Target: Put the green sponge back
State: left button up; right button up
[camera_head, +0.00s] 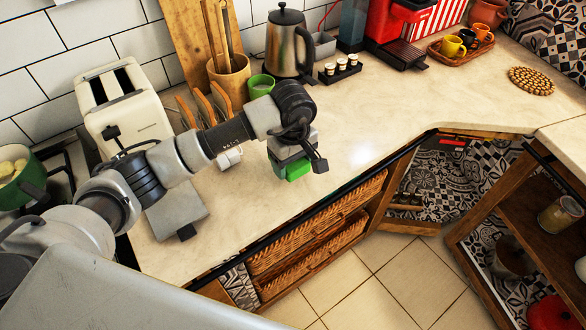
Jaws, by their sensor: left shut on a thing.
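The green sponge (297,170) is held in my left gripper (298,160), whose arm comes in from the left across the counter. The gripper is shut on the sponge and points down near the counter's front edge. Its body hides part of the sponge. I cannot tell whether the sponge touches the counter or hangs just above it. My right gripper is not in view.
The pale counter (370,110) is clear right of the gripper. A white cup (231,157), toast rack (208,107), green cup (261,86) and kettle (289,42) stand behind or beside the arm.

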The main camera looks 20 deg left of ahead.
pick_arm(q)
notch_tip(320, 180, down, 3)
jog(key=shift+s+f+p, duration=0.1)
jog(key=shift+f+p, duration=0.1)
jog(key=shift+p, duration=0.25)
jog(key=shift+f, duration=0.15)
jog(key=shift+f+b, duration=0.2)
jog(key=shift+b, duration=0.1)
jog(key=o, duration=0.9)
jog(key=shift+r, duration=0.1)
jog(key=shift+c, duration=0.2)
